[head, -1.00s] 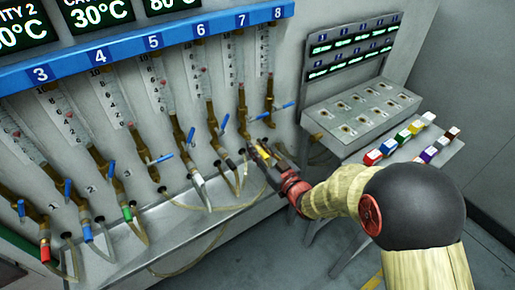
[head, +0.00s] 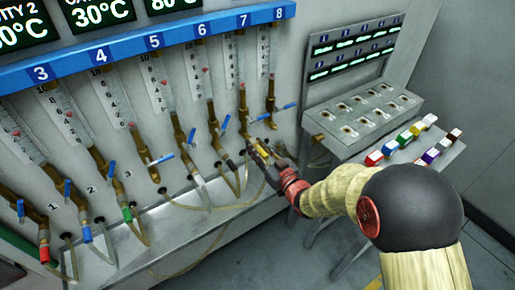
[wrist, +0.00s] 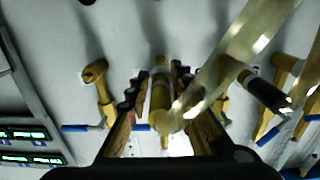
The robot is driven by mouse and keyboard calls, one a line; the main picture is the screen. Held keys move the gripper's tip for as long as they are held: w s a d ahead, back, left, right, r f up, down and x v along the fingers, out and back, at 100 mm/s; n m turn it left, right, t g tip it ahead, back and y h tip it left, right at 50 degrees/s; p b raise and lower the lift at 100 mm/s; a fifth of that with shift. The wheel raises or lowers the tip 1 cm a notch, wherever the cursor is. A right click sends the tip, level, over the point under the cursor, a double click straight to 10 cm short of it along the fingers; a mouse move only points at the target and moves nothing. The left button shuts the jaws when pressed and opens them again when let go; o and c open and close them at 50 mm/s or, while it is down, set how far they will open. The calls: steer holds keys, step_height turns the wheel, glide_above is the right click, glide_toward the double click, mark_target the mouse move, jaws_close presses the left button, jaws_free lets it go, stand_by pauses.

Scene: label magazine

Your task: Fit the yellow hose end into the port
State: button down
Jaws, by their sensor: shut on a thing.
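My gripper (head: 262,150) is at the lower pipes of the rack, below numbers 7 and 8. It is shut on the yellow hose end (wrist: 160,98), which lies between the two dark fingers in the wrist view. A pale, see-through hose (wrist: 235,55) runs from it across the view to the upper right. A brass outlet pipe (head: 243,118) with a blue valve handle stands just above the gripper in the head view. The fingers and hose hide the meeting of hose end and port, so I cannot tell whether they touch.
Neighbouring brass pipes (wrist: 98,85) with blue handles stand close on both sides. A black hose fitting (wrist: 265,91) is to the right in the wrist view. Other hoses hang over the metal ledge (head: 110,255). A sloped panel (head: 362,112) and coloured blocks (head: 400,140) are at the right.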

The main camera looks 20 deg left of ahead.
mark_target(267, 158)
steer(key=shift+w+a, duration=0.35)
steer(key=shift+a, duration=0.1)
steer(key=c, duration=1.5)
jaws_free()
steer(key=v, duration=1.1)
steer(key=shift+s+d, duration=0.25)
steer(key=shift+d, duration=0.1)
steer(key=shift+s, duration=0.1)
